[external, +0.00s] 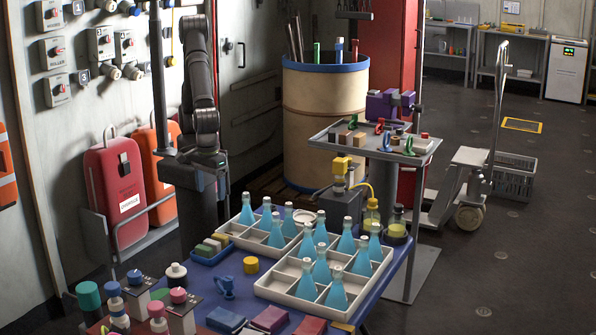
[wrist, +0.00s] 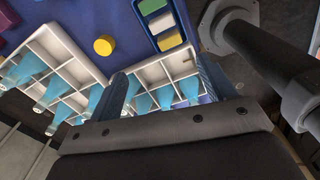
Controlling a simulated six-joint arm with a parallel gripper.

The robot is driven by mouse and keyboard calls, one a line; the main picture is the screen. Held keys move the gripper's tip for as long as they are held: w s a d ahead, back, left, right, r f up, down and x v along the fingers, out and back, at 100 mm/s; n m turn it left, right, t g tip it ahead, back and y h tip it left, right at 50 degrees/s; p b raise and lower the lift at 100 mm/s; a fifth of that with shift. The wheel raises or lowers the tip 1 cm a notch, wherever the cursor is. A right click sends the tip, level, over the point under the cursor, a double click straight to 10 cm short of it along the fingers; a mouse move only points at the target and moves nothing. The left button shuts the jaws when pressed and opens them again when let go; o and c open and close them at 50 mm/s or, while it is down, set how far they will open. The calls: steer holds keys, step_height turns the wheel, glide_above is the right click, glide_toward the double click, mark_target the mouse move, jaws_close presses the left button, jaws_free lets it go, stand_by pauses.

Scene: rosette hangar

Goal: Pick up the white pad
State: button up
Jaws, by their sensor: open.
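The white pad (external: 213,244) lies in a small blue tray (external: 198,259) on the blue table, between a green pad (external: 203,251) and a yellow pad (external: 221,238). In the wrist view the white pad (wrist: 160,22) is again the middle one of the three, near the top of the picture. My gripper (external: 222,184) is above and behind the tray, apart from it. In the wrist view my gripper (wrist: 163,86) is open and empty, its two blue fingers wide apart over a white flask crate.
White divided crates (external: 293,292) with several blue flasks stand right of the tray. A yellow cylinder (external: 250,265) and a blue cup (external: 225,286) are near it. Bottles and knobs (external: 157,315) crowd the front left. Bare blue table shows around the cylinder.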

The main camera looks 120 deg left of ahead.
steer(key=n, duration=0.2)
glide_above(212, 242)
steer(key=f, duration=1.2)
steer(key=shift+w+a+f, duration=0.1)
steer(key=shift+w+a, duration=0.15)
steer(key=shift+a, duration=0.15)
steer(key=shift+s+d+f, duration=0.15)
steer(key=shift+s+f, duration=0.05)
steer(key=shift+f, duration=1.1)
steer(key=shift+s+d+f, duration=0.15)
steer(key=shift+f, duration=1.15)
steer(key=c, duration=1)
steer(key=shift+r, duration=0.15)
